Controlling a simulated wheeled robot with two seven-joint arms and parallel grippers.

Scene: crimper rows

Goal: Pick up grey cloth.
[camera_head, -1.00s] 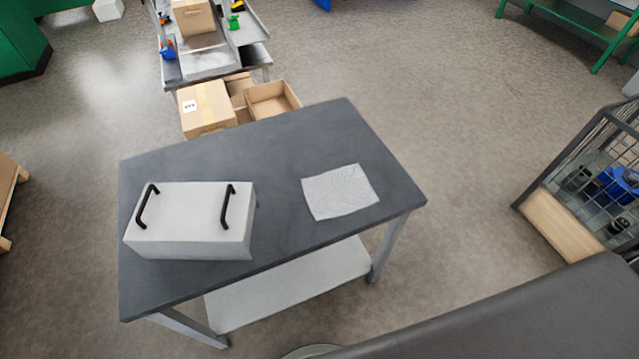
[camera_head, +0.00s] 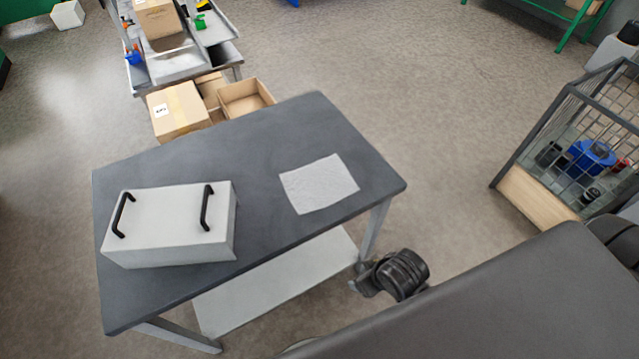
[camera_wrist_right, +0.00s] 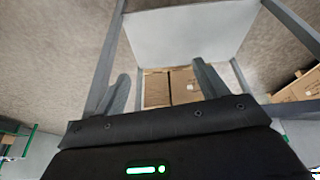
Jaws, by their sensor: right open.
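The grey cloth (camera_head: 319,184) lies flat, slightly skewed, on the right half of the dark grey table top (camera_head: 250,160) in the head view. My right gripper (camera_head: 358,281) shows beside the table's near right leg, below the table top and apart from the cloth. In the right wrist view my right gripper (camera_wrist_right: 164,88) has its two fingers spread with nothing held between them. The cloth does not show in the right wrist view. My left gripper is in neither view.
A white box with two black handles (camera_head: 170,225) stands on the table's left half. A pale lower shelf (camera_head: 275,280) is under the top. Cardboard boxes (camera_head: 178,110) sit behind the table. A wire cage (camera_head: 575,150) stands at right, with floor between.

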